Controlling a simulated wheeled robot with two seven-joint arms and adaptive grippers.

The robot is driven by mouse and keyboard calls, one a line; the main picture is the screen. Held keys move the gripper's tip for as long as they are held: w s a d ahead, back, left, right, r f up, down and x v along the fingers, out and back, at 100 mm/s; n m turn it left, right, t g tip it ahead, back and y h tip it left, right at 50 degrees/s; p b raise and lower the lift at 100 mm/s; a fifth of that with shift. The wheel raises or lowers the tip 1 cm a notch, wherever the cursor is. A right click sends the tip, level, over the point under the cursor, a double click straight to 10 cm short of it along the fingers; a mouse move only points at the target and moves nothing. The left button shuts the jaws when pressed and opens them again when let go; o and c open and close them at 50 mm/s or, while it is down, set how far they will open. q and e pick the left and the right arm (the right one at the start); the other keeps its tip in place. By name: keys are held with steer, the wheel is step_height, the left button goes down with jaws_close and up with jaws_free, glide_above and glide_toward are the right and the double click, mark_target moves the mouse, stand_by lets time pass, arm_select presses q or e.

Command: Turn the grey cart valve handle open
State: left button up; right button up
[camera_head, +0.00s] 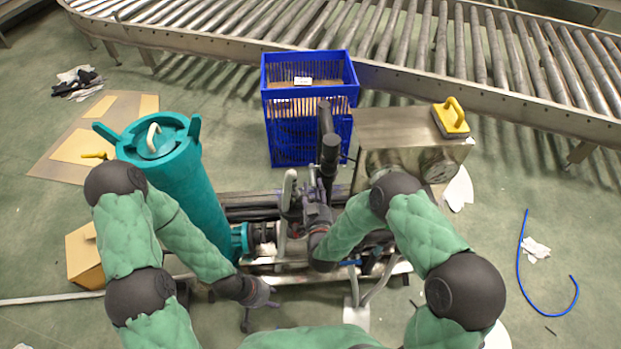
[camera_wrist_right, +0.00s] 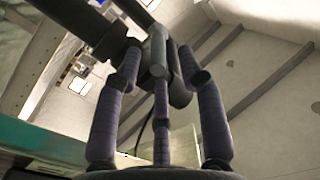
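The cart's valve and pump area (camera_head: 315,213) lies at the picture's middle. A light grey lever (camera_head: 289,188) stands upright there; I cannot tell for sure that it is the valve handle. My right gripper (camera_head: 318,212) is over this area, close to the lever's right side, its fingers partly hidden. In the right wrist view its fingers (camera_wrist_right: 160,65) are parted, with a dark grey tube (camera_wrist_right: 178,90) beyond or between them; contact is not clear. My left gripper (camera_head: 260,308) hangs empty with fingers spread, low and left of the valve area.
A teal cylinder (camera_head: 195,205) stands left of the valve area. Dark upright tubes (camera_head: 330,150) rise close by. A roller conveyor (camera_head: 450,75) crosses the back.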

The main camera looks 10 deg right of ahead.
mark_target(313, 175)
steer(key=shift+w+b, duration=0.6)
steer(key=shift+w, duration=2.15)
steer(key=shift+c, duration=0.3)
